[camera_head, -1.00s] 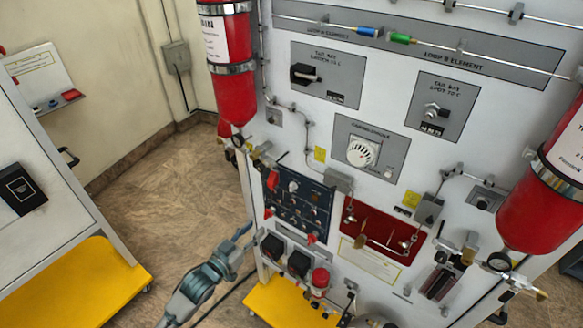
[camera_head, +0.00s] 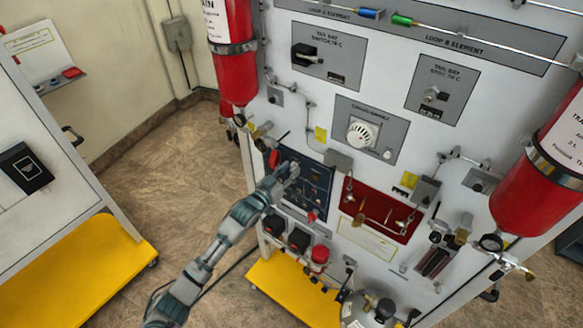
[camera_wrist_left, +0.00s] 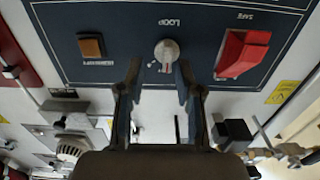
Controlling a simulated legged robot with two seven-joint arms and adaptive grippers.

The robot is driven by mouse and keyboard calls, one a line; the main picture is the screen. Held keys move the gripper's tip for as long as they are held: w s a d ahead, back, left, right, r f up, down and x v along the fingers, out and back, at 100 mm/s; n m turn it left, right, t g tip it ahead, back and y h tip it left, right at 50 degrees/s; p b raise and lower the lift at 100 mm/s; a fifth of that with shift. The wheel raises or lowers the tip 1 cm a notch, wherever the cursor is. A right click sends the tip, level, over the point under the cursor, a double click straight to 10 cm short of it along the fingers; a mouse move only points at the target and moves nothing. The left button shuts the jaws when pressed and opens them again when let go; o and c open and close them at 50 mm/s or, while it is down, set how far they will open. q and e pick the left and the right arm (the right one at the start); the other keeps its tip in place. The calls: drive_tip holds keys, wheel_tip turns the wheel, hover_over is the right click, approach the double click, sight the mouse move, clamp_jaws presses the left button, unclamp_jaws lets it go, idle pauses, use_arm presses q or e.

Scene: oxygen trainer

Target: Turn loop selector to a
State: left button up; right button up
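The loop selector is a small pale round knob (camera_wrist_left: 167,50) beside the label LOOP on a dark blue panel (camera_head: 316,182). In the left wrist view it lies just beyond the gap between the two fingertips of my left gripper (camera_wrist_left: 158,76). The fingers are apart, with nothing visible held between them. In the head view my left gripper (camera_head: 290,172) is at the upper left of the blue panel and covers the knob. Contact with the knob cannot be told. The letters around the knob are too small to read. My right gripper is not in view.
A red guarded switch (camera_wrist_left: 243,52) and a brown square button (camera_wrist_left: 91,46) flank the knob. Red cylinders (camera_head: 232,60) (camera_head: 540,180) hang on both sides of the board. A yellow base (camera_head: 290,290) juts out below. Open floor (camera_head: 170,190) lies to the left.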

use_arm(q)
drive_tip(key=shift+w+d, duration=0.2)
drive_tip(key=shift+w, duration=0.2)
drive_tip(key=shift+w+a, duration=0.1)
drive_tip(key=shift+w, duration=0.05)
drive_tip(key=shift+a, duration=0.45)
clamp_jaws()
drive_tip(key=shift+d, duration=0.3)
drive_tip(key=shift+r, duration=0.1)
drive_tip(key=n, duration=0.2)
drive_tip(key=n+p, duration=0.1)
drive_tip(key=n, duration=0.1)
drive_tip(key=shift+w+a, duration=0.1)
drive_tip(key=shift+a, duration=0.15)
drive_tip(key=n, duration=0.3)
drive_tip(key=shift+w+a, duration=0.1)
drive_tip(key=shift+a, duration=0.05)
drive_tip(key=shift+n, duration=0.9)
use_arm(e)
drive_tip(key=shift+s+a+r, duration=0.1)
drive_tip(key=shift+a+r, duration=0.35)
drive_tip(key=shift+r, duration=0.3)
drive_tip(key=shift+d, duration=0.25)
